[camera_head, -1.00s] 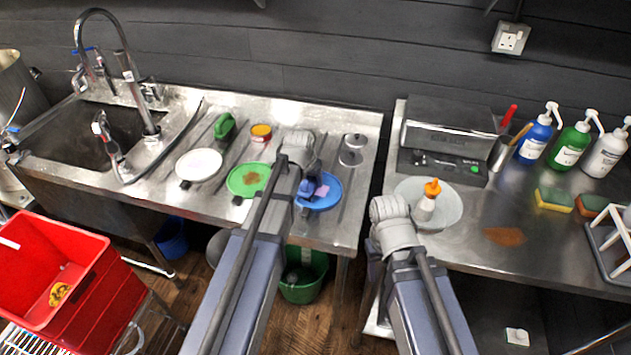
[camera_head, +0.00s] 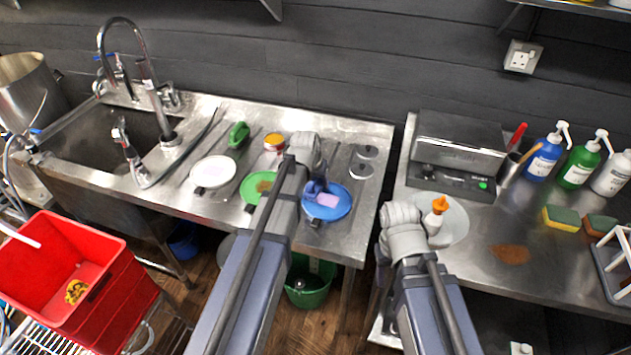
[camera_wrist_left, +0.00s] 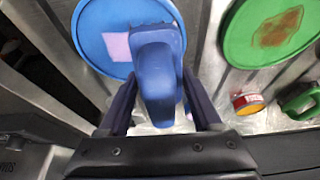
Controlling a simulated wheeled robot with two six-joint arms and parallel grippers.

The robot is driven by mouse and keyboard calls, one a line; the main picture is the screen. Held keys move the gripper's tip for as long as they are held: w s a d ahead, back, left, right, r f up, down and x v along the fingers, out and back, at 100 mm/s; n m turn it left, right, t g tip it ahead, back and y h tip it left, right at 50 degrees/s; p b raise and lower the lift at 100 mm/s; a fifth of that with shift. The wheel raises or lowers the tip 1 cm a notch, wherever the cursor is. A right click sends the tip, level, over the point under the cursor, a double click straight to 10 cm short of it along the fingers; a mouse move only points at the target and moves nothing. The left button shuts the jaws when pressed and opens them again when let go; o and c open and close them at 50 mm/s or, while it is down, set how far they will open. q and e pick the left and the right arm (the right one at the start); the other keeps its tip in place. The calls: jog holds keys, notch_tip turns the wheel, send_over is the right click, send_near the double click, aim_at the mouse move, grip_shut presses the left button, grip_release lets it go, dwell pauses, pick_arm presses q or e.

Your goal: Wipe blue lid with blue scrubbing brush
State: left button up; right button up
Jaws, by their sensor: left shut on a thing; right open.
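The blue lid (camera_head: 341,207) lies on the steel counter near its right end, with a pale pink patch (camera_head: 327,200) on it. In the left wrist view the blue lid (camera_wrist_left: 90,27) is at the upper left, its patch partly beside the brush. My left gripper (camera_wrist_left: 160,100) is shut on the blue scrubbing brush (camera_wrist_left: 157,60), whose head is over the lid. I cannot tell whether the bristles touch it. The brush (camera_head: 313,187) is partly hidden by my arm in the head view. My right gripper is hidden behind its wrist in the head view, by the right counter.
A green lid (camera_head: 250,188) with a brown stain and a white lid (camera_head: 213,171) lie to the left.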

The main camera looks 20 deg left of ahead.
pick_arm(q)
jog(key=shift+r+p, duration=0.85)
jog(key=shift+r, duration=0.35)
notch_tip(320, 180, up, 3)
jog(key=p, duration=0.3)
jog(key=shift+r, duration=0.1)
